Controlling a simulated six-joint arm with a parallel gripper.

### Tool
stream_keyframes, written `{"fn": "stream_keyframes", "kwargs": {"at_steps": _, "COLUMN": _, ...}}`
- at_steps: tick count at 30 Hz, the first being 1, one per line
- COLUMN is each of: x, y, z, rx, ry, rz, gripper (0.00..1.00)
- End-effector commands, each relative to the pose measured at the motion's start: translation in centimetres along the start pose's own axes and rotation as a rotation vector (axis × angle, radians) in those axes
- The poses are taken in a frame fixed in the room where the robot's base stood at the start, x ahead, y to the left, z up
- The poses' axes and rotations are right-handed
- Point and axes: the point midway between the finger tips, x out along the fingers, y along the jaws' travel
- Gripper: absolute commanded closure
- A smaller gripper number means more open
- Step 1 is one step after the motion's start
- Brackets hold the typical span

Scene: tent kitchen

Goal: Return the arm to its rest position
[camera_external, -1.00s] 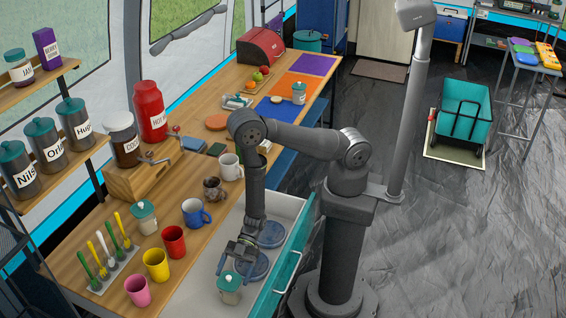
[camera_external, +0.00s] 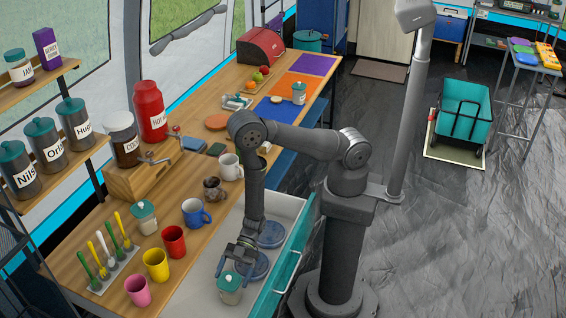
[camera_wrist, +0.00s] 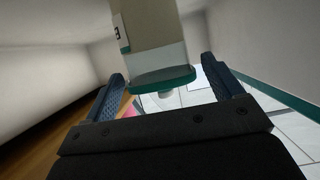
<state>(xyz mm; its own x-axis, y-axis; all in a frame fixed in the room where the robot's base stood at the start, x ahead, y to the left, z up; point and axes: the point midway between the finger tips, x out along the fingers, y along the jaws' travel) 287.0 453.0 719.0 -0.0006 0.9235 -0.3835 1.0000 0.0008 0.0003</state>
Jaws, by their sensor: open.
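My gripper (camera_external: 233,272) hangs low over the open drawer (camera_external: 190,292), pointing down. Its two fingers are apart, one on each side of the lid of a pale jar (camera_external: 230,295) with a teal lid. The jar stands upright in the drawer's near end. In the wrist view, the jar (camera_wrist: 155,45) sits between the open fingers (camera_wrist: 162,75), with a gap visible at each side of the teal lid. My arm reaches out from its base over the drawer.
The teal drawer front (camera_external: 290,270) stands between gripper and base. Mugs, including a blue one (camera_external: 195,213) and a red one (camera_external: 173,242), stand on the counter to the left.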

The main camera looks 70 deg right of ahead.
Motion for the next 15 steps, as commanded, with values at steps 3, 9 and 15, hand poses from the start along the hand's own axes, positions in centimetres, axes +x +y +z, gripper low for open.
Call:
{"fn": "stream_keyframes", "kwargs": {"at_steps": 3, "x": 2.5, "y": -0.1, "z": 0.2, "rx": -0.001, "ry": -0.001, "rz": -0.002, "gripper": 0.15}}
{"fn": "stream_keyframes", "kwargs": {"at_steps": 9, "x": 2.9, "y": 0.1, "z": -0.2, "rx": -0.001, "ry": 0.002, "rz": 0.002, "gripper": 0.15}}
{"fn": "stream_keyframes", "kwargs": {"at_steps": 15, "x": 1.8, "y": 0.0, "z": -2.7, "rx": -0.001, "ry": 0.001, "rz": 0.001, "gripper": 0.15}}
